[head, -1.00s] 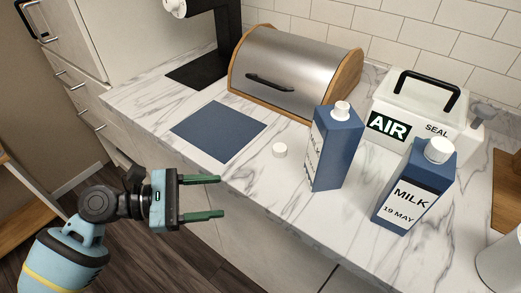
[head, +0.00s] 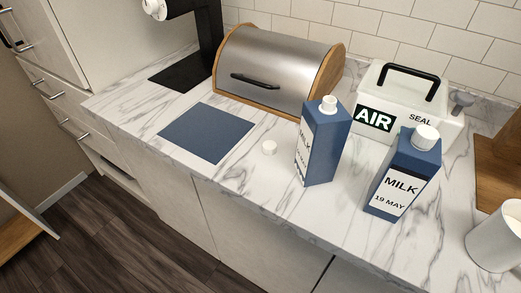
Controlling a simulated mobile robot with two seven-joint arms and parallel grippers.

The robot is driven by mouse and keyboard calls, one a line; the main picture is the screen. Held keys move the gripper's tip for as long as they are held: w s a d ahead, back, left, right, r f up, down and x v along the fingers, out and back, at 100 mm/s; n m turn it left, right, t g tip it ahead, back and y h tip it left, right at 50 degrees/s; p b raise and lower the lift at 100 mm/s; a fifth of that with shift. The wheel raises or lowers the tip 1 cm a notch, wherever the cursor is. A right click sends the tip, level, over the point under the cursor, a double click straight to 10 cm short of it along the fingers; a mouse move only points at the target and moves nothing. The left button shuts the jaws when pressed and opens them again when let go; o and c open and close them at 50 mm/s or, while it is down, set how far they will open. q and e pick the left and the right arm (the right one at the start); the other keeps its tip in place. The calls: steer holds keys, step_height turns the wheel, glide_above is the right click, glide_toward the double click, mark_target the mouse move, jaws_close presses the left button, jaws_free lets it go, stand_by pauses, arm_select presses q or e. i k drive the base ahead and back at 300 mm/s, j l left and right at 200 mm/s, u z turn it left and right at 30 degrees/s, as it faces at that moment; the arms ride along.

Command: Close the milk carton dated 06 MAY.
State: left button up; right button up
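Two blue milk cartons stand upright on the marble counter. The middle carton (head: 325,143) shows a narrow white spout (head: 328,104) with no wide cap on it; its label faces left at a slant and its date cannot be read. The right carton (head: 403,174) reads MILK 19 MAY and has a wide white cap (head: 425,137) on its spout. A small round white cap (head: 270,147) lies on the counter left of the middle carton. Neither of my grippers is in view.
A blue mat (head: 206,132) lies left of the loose cap. A bread box (head: 272,73) and a white AIR box (head: 394,98) stand behind. A white cup (head: 496,239) stands at the right edge.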

mark_target(325, 125)
steer(key=i+j, duration=0.15)
steer(key=j, duration=0.25)
steer(key=i+j, duration=0.1)
steer(key=j, duration=0.3)
steer(key=i+j, duration=0.15)
steer(key=j, duration=0.2)
steer(key=i+j, duration=0.1)
steer(key=j, duration=0.3)
steer(key=z, duration=1.75)
